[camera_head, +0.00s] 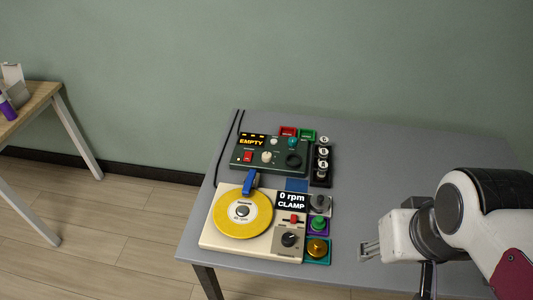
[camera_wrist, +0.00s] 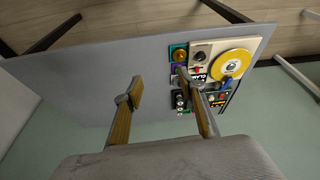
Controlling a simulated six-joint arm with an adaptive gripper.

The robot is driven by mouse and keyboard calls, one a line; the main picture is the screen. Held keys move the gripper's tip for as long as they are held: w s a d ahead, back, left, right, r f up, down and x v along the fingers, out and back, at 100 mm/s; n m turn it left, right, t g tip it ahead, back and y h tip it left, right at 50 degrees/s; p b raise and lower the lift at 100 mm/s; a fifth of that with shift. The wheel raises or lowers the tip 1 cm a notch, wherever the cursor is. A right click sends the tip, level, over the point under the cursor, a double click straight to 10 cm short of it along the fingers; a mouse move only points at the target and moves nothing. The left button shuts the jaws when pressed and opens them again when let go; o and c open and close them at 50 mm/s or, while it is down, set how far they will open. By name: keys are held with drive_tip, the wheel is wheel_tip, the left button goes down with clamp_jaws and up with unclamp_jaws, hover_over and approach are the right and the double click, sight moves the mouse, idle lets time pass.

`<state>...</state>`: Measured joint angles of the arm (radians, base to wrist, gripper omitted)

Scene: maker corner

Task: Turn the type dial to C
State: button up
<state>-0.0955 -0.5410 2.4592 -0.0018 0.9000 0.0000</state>
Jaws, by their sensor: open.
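A dark green control box (camera_head: 238,163) with an "EMPTY" display stands at the back of the grey table. A cream knob (camera_head: 267,157) sits near its middle. In front is a cream turntable unit (camera_head: 210,240) with a yellow disc (camera_head: 227,211) and a black dial (camera_head: 288,239) at its front right. The lettering at both knobs is too small to read, so I cannot tell which is the type dial or its setting. My gripper (camera_head: 370,250) is open and empty, right of the turntable unit and apart from everything. In the wrist view my gripper (camera_wrist: 160,97) partly hides the control box.
Small coloured trays with knobs, including a gold one (camera_head: 317,247), line the turntable's right side. A black rack (camera_head: 320,180) with labelled pieces stands beside the control box. Red (camera_head: 288,131) and green (camera_head: 307,135) trays lie behind. The table's right part (camera_head: 400,160) is clear.

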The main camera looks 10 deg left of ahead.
drive_tip(key=w+a+f+n+g, duration=0.1)
drive_tip(key=w+a+f, duration=0.3)
drive_tip(key=w, duration=0.5)
drive_tip(key=w+a+f+n+g, duration=0.1)
drive_tip(key=w+a+f, duration=0.2)
drive_tip(key=w+a, duration=0.4)
drive_tip(key=m+t, duration=0.3)
approach(267, 155)
drive_tip(key=shift+w+a+f, duration=0.2)
drive_tip(key=shift+w+f, duration=0.05)
drive_tip(key=shift+w, duration=0.1)
drive_tip(key=shift+f, duration=0.2)
drive_tip(key=shift+x, duration=3.7)
drive_tip(key=shift+d, duration=0.1)
drive_tip(key=c, duration=1.1)
